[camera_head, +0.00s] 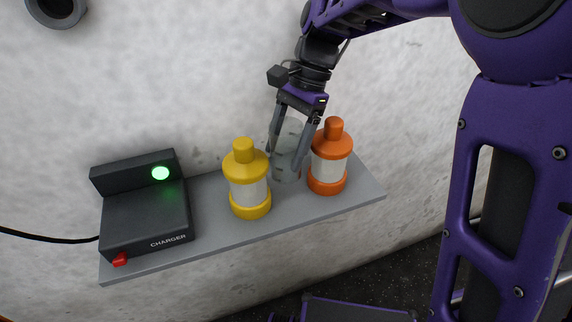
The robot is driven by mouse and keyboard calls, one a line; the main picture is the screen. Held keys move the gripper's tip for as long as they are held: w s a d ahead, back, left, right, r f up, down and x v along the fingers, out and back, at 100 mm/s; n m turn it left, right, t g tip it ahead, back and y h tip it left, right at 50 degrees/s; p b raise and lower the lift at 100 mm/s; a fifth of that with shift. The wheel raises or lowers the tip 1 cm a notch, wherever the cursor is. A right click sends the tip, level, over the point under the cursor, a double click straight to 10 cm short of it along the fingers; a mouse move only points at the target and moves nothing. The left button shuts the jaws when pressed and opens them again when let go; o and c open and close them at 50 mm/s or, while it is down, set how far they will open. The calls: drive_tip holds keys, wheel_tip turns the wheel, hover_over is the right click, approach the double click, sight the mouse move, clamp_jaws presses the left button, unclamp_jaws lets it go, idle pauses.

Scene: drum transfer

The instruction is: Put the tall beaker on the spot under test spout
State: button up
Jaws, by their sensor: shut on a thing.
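The tall beaker (287,165) is clear and stands upright at the shelf, between a yellow bottle and an orange bottle. My gripper (284,160) comes down from above and is shut on the beaker, with one finger on each side. I cannot tell whether the beaker's base touches the shelf. No test spout or marked spot under it can be made out in this view.
The yellow bottle (248,182) stands just left of the beaker and the orange bottle (330,158) close on its right. A charger (146,215) with a green light fills the shelf's left end. The grey shelf (215,235) meets a pale wall. A dark round pipe end (57,10) is at upper left.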

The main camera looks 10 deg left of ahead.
sight(286, 165)
drive_tip(key=shift+f+b, duration=0.35)
drive_tip(key=shift+f, duration=1.85)
drive_tip(key=shift+f, duration=0.1)
